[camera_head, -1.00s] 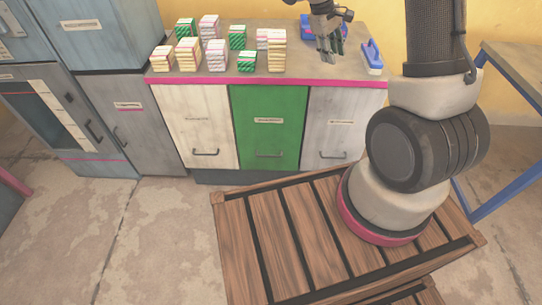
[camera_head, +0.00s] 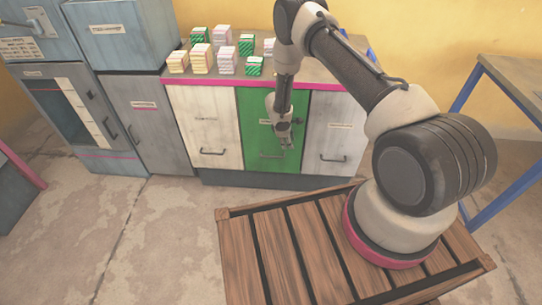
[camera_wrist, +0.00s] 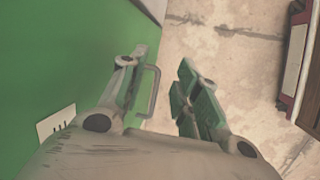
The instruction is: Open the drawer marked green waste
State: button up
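The green drawer (camera_head: 252,120) is in the middle of the counter front, between a whitish one and a grey one. Its front looks flush with its neighbours, so it is closed. Its label is too small to read. My gripper (camera_head: 285,141) hangs in front of the green drawer, pointing down, just above and right of the bar handle (camera_head: 268,157). In the wrist view the gripper (camera_wrist: 160,75) is open with nothing between its fingertips. The handle (camera_wrist: 153,92) shows beside the left finger, partly hidden by it; I cannot tell whether they touch.
The whitish drawer (camera_head: 205,135) and grey drawer (camera_head: 335,140) flank the green one. Several small striped stacks (camera_head: 222,60) stand on the counter top. A blue-legged table (camera_head: 510,80) is at the right.

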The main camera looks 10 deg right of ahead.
aim_at(271, 157)
jog(key=w+a+f+y, duration=0.1)
jog(key=a+f, duration=0.1)
jog(key=f, duration=0.1)
jog(key=w+a+f+n, duration=0.1)
jog(key=a+f, duration=0.1)
jog(key=f, duration=0.1)
jog(key=w+a+f+y, duration=0.1)
jog(key=w+a+f, duration=0.1)
jog(key=a+f, duration=0.1)
jog(key=shift+f+n+t+y, duration=0.3)
jog(key=shift+f, duration=0.85)
grip_shut()
